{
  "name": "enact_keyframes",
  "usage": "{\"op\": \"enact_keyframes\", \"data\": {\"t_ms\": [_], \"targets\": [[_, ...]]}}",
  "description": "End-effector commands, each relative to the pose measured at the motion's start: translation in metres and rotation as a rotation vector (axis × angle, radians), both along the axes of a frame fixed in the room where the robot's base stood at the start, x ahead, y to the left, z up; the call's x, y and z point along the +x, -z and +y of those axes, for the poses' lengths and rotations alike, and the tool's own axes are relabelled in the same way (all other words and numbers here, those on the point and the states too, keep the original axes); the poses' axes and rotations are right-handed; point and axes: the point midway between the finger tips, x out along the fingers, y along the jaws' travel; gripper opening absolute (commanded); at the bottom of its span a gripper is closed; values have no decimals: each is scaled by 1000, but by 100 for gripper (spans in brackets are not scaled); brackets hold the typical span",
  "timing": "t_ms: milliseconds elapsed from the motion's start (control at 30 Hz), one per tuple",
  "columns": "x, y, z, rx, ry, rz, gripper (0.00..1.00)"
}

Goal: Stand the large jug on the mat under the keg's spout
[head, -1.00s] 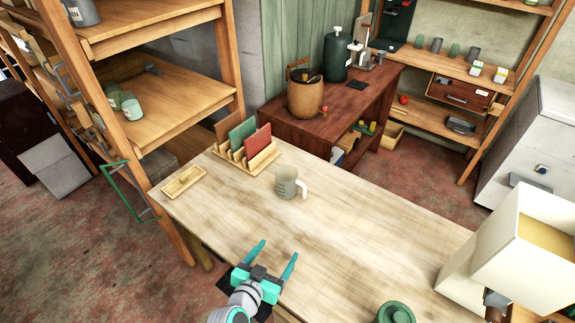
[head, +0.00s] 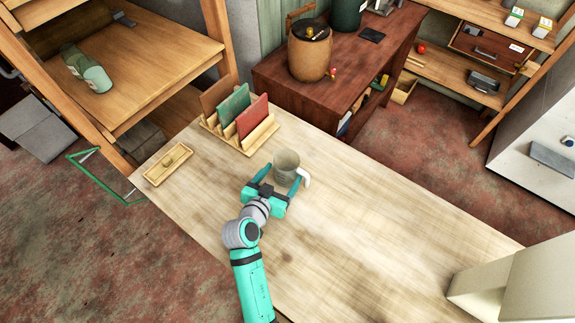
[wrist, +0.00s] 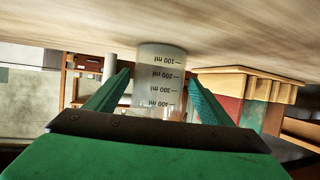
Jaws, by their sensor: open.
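The jug (head: 286,163) is a grey measuring jug with a white handle, standing upright on the pale worktop. The wrist view shows its ml scale between the fingers (wrist: 158,60). My gripper (head: 283,177) is open, with one finger on each side of the jug; I cannot tell whether they touch it. The handle is beside the right finger. The keg (head: 309,56) is a wooden barrel on the dark red-brown counter, with a small red-topped spout (head: 333,72) low on its right. A dark flat square (head: 371,35), possibly the mat, lies on that counter, right of the keg.
A file rack (head: 240,132) with coloured folders stands behind and left of the jug. A small wooden tray (head: 168,165) lies at the worktop's left end. A white box-like lamp shade (head: 540,280) is at the lower right. The worktop's middle right is clear.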

Motion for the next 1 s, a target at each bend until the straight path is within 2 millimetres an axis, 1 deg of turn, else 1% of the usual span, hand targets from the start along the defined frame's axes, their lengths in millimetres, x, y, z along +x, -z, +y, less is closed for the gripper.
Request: {"op": "enact_keyframes", "data": {"t_ms": [33, 100, 267, 600, 733, 933, 967, 1000], "targets": [[6, 2, -3, 0, 1, 0, 75], [11, 5, -5, 0, 0, 0, 75], [19, 7, -9, 0, 0, -1, 75], [55, 22, -25, 0, 0, 0, 75], [59, 25, -27, 0, -1, 0, 75], [59, 25, -27, 0, -1, 0, 75], [59, 25, -27, 0, -1, 0, 68], [59, 25, -27, 0, -1, 0, 58]]}}
